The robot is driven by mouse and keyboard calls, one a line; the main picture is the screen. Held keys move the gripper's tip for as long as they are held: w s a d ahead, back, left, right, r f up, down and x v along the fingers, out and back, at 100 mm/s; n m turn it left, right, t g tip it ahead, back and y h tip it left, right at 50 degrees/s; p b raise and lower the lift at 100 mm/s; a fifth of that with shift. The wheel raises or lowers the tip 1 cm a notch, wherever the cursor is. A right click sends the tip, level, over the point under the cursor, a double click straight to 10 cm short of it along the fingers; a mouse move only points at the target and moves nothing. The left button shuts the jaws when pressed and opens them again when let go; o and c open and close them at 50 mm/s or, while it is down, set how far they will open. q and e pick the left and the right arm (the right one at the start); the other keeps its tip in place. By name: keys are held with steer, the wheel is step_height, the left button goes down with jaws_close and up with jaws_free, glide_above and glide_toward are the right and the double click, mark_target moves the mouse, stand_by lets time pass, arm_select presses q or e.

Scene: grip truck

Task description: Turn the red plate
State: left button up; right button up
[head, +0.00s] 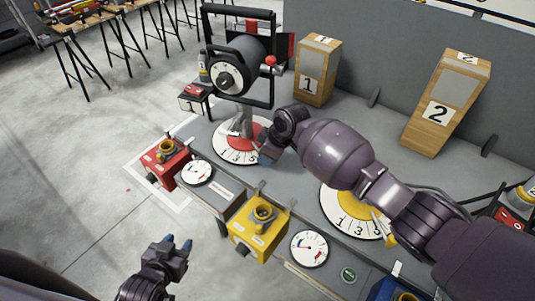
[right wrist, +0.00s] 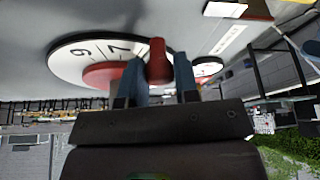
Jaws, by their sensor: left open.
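The red plate (head: 246,134) is a red disc on a white numbered dial at the back left of the grey bench, below the black-framed machine. It also shows in the right wrist view (right wrist: 100,73). My right gripper (head: 266,153) is at the dial's right edge. My left gripper (head: 178,243) is open and empty, low over the floor in front of the bench.
Wooden blocks 1 (head: 312,85) and 2 (head: 438,113) stand behind. A red box (head: 163,163) and a yellow box (head: 255,232) line the front edge.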

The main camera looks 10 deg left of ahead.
steer(key=o, duration=0.4)
steer(key=v, duration=1.1)
steer(key=shift+a+p, duration=0.1)
steer(key=shift+p, duration=0.25)
steer(key=shift+s+f, duration=0.1)
